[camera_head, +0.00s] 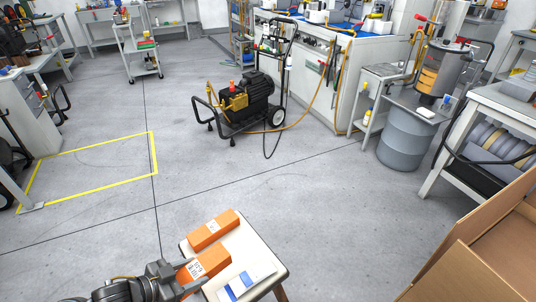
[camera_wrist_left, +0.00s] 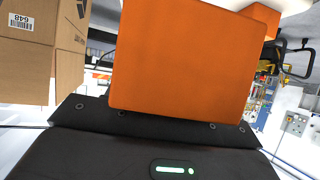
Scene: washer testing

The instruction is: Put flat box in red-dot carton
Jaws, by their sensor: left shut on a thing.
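My left gripper (camera_head: 186,272) is shut on an orange box (camera_head: 207,263) with a white label, at the near side of a small white-topped stand. In the left wrist view the held orange box (camera_wrist_left: 185,60) fills the middle, above the dark gripper body. I cannot tell whether it touches the stand. A second orange box (camera_head: 213,230) lies behind it on the stand. A flat white box with blue patches (camera_head: 238,288) lies on the stand's near right part. An open brown carton (camera_head: 478,262) is at the lower right; no red dot shows on it. My right gripper is out of view.
A black wheeled machine (camera_head: 240,103) and a grey drum (camera_head: 404,140) stand farther back. A brown carton labelled 648 (camera_wrist_left: 28,55) shows in the left wrist view.

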